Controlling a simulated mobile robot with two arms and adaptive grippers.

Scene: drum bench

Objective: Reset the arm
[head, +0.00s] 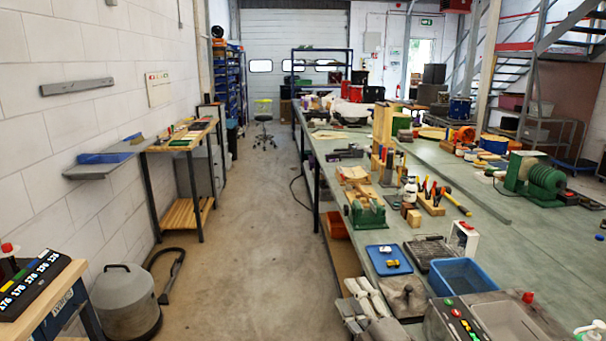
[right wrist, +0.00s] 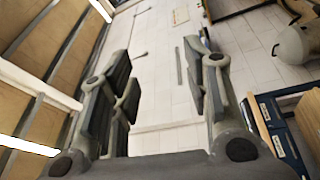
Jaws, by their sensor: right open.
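My right gripper (head: 362,298) shows at the bottom of the head view, in front of the near left edge of the long green bench (head: 480,215). Its grey fingers point up and away from me. In the right wrist view the same gripper (right wrist: 160,78) is open, with its fingers wide apart and nothing between them. Behind them are the white block wall and ceiling parts, so the view is strongly tilted. My left gripper is not in view.
A grey lidded drum (head: 125,305) stands at lower left.

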